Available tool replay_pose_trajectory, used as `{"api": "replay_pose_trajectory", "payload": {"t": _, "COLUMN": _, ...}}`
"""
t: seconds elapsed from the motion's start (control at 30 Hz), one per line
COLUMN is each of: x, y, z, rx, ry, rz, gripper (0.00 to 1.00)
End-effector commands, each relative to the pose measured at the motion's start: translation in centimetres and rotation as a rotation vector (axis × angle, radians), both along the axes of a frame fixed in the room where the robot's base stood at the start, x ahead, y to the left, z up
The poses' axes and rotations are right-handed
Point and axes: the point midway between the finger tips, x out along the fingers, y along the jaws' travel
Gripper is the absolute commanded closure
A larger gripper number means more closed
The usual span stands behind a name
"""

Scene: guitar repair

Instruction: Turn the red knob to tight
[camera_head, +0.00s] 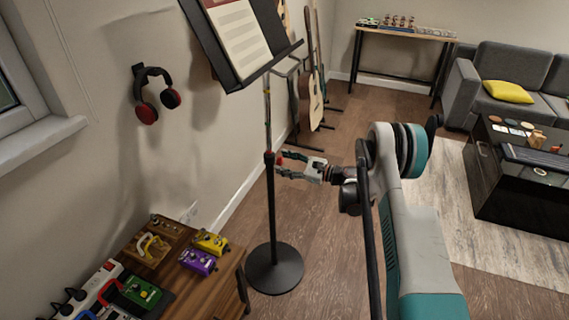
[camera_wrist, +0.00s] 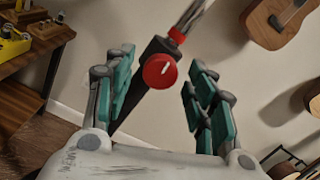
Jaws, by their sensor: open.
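A red knob (camera_wrist: 159,71) with a white line on its face shows in the wrist view, on the black pole of a music stand (camera_head: 271,215). In the head view, the knob is a small red spot (camera_head: 279,160) on the pole beside my gripper (camera_head: 280,162). In the wrist view, my gripper (camera_wrist: 158,95) is open, with its teal-padded fingers on either side of the knob. Gaps show between the knob and both fingers, so it is not gripped. A red collar and a silver rod sit above the knob. Any marking for tight cannot be made out.
The stand's desk holds a music sheet (camera_head: 238,40) above my gripper. A wooden table with pedals (camera_head: 198,261) stands lower left. A guitar (camera_head: 311,95) is behind the stand. Red-padded headphones (camera_head: 152,92) hang on the wall. Bare floor lies right of the stand base.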

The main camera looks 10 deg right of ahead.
Motion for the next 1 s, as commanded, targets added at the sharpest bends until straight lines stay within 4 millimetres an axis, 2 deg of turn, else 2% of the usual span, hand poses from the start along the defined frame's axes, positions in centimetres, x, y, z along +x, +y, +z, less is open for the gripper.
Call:
{"api": "replay_pose_trajectory", "payload": {"t": 0.4, "x": -4.5, "y": -6.4, "z": 0.0, "rx": -0.001, "ry": 0.0, "rz": -0.004, "gripper": 0.49}}
{"api": "replay_pose_trajectory", "payload": {"t": 0.53, "x": -5.7, "y": -8.0, "z": 0.0, "rx": -0.001, "ry": 0.001, "rz": -0.003, "gripper": 0.49}}
{"api": "replay_pose_trajectory", "payload": {"t": 0.73, "x": -6.6, "y": -9.2, "z": 0.0, "rx": 0.0, "ry": 0.0, "rz": -0.001, "gripper": 0.49}}
{"api": "replay_pose_trajectory", "payload": {"t": 1.0, "x": -6.8, "y": -9.3, "z": 0.0, "rx": -0.001, "ry": 0.001, "rz": 0.0, "gripper": 0.49}}
